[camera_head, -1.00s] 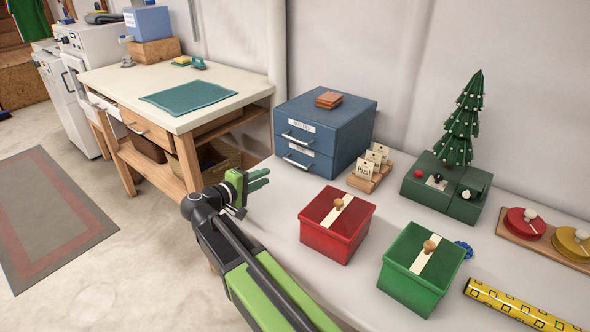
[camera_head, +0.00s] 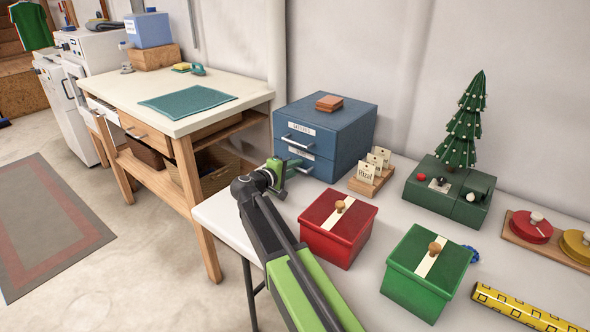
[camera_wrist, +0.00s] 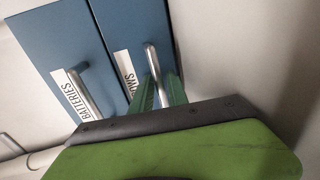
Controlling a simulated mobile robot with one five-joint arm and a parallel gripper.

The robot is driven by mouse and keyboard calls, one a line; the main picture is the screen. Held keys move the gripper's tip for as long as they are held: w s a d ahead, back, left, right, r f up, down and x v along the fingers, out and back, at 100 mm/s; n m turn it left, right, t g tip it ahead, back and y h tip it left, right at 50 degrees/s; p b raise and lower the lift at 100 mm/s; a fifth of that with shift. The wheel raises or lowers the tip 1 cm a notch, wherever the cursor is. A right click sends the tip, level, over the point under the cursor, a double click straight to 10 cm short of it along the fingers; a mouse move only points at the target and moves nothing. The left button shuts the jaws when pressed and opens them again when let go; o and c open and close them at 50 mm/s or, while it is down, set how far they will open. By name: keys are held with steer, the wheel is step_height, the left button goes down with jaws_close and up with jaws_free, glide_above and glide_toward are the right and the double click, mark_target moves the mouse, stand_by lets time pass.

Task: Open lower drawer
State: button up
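A blue two-drawer cabinet (camera_head: 345,128) stands at the back left of the white table. Its upper drawer (camera_wrist: 55,60) carries a "BATTERIES" label in the wrist view. The lower drawer (camera_wrist: 137,30) has a label partly hidden, ending in "OWS", and a metal bar handle (camera_wrist: 152,62). Both drawers look shut. My gripper (camera_head: 293,166) is at the lower drawer's front. In the wrist view its green fingers (camera_wrist: 160,92) are apart, one on each side of the lower handle's near end. I cannot tell whether they touch it. In the head view my gripper hides part of that handle.
A red box (camera_head: 338,228) and a green box (camera_head: 427,272) stand in front, right of my arm. A card holder (camera_head: 370,178) sits beside the cabinet, and brown blocks (camera_head: 329,102) lie on top. A workbench (camera_head: 180,115) stands left, with open floor before it.

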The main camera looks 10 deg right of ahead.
jaws_close()
steer(key=shift+d, duration=0.1)
stand_by(1.2)
